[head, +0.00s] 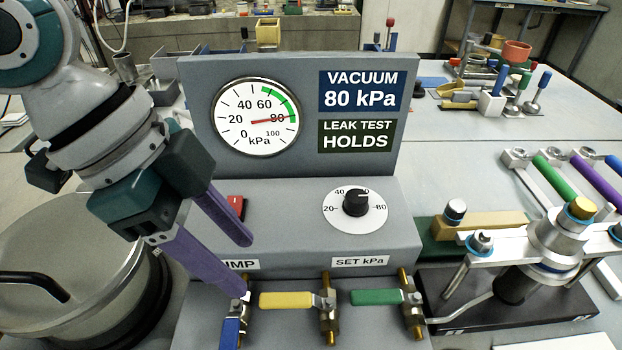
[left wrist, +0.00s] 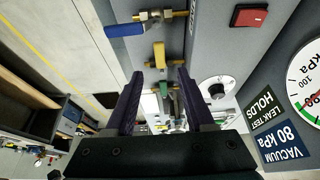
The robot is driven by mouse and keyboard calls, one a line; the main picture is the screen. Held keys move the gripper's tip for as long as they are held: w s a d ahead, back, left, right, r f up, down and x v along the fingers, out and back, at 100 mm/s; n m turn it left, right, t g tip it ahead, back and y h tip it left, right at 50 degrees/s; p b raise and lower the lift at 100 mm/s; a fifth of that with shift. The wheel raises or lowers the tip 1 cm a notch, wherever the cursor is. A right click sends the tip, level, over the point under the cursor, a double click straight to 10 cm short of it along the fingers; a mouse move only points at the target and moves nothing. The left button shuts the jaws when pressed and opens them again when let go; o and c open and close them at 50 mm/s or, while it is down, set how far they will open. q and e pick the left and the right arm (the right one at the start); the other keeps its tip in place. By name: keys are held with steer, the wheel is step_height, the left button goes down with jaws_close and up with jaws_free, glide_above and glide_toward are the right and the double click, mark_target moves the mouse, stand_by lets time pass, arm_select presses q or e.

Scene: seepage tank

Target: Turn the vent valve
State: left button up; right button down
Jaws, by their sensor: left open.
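Three small valves stand in a row along the front of the grey panel: one with a blue handle (head: 231,333), one with a yellow handle (head: 287,299), one with a green handle (head: 376,297). No label shows which is the vent valve. The blue handle points toward the front; the yellow and green ones lie crosswise. My left gripper (head: 244,266) is open and empty, its purple fingers above and near the blue-handled valve. In the left wrist view, the yellow handle (left wrist: 159,55) and green handle (left wrist: 163,88) show between the fingers, the blue handle (left wrist: 127,29) beyond them.
The panel holds a dial gauge (head: 256,117) with its needle near 80, a red switch (head: 237,206) and a black set knob (head: 356,202). A round lidded metal tank (head: 70,255) stands at left. A silver clamp fixture (head: 550,240) stands at right.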

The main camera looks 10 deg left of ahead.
mark_target(281, 299)
arm_select(q)
steer(key=x, duration=0.8)
steer(key=shift+d+b, duration=0.1)
steer(key=shift+b, duration=0.25)
steer(key=shift+c, duration=0.4)
jaws_close()
stand_by(0.5)
